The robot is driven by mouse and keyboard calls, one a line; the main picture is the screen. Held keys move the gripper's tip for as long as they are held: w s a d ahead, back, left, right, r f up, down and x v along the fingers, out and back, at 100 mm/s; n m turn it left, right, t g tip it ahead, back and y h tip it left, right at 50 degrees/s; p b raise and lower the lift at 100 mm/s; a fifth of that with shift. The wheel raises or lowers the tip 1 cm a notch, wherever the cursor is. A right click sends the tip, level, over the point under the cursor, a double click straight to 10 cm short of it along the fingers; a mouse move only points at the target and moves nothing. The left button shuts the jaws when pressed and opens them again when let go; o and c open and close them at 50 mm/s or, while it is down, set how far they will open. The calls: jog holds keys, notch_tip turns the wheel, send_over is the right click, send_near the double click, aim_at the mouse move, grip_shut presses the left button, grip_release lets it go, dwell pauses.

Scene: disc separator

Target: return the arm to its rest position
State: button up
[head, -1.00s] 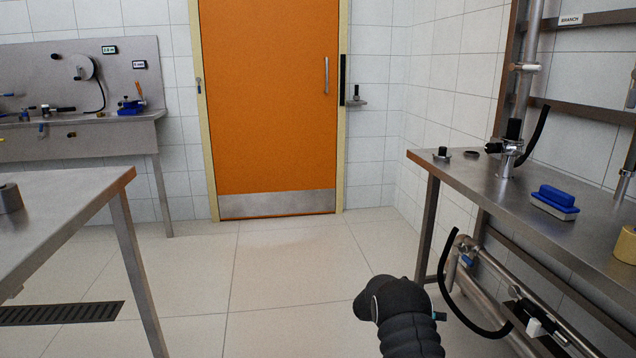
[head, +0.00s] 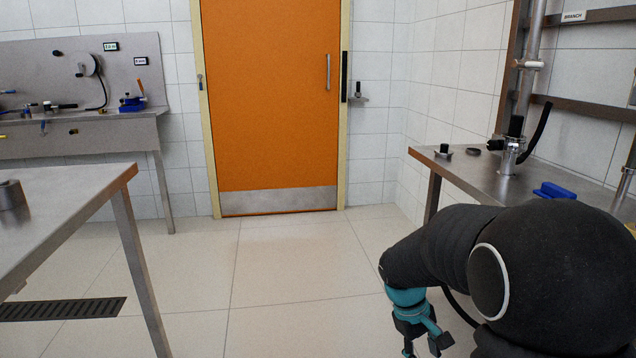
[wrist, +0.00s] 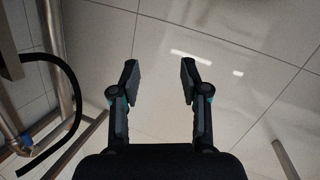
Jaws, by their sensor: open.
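My gripper (wrist: 158,82) is open and empty in the wrist view, with its two dark fingers apart over the tiled floor. In the head view my gripper (head: 422,345) shows at the bottom, right of centre, pointing down at the end of a teal wrist part. My black arm covers the lower right of the head view. It hides much of the right-hand bench. The fingertips are cut off by the bottom edge of that view.
A steel bench (head: 470,170) stands at the right, with a blue block (head: 554,191) on it. A black hose (wrist: 70,75) hangs left of my gripper in the wrist view. A steel table (head: 70,190) stands at the left. Floor (head: 280,270) before the orange door (head: 268,100) is clear.

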jog(key=s+a+r+m+t+y, duration=0.1)
jog(key=s+a+r+m+t, duration=0.1)
jog(key=s+r, duration=0.5)
jog(key=s+a+r+m+t+y, duration=0.2)
jog(key=s+a+r+t, duration=0.2)
jog(key=s+r, duration=0.3)
jog(key=s, duration=0.5)
jog(key=shift+a+m+t+y, duration=0.15)
jog(key=shift+m+t+y, duration=0.15)
jog(key=shift+m+t, duration=0.1)
jog(key=shift+r, duration=0.1)
dwell(0.5)
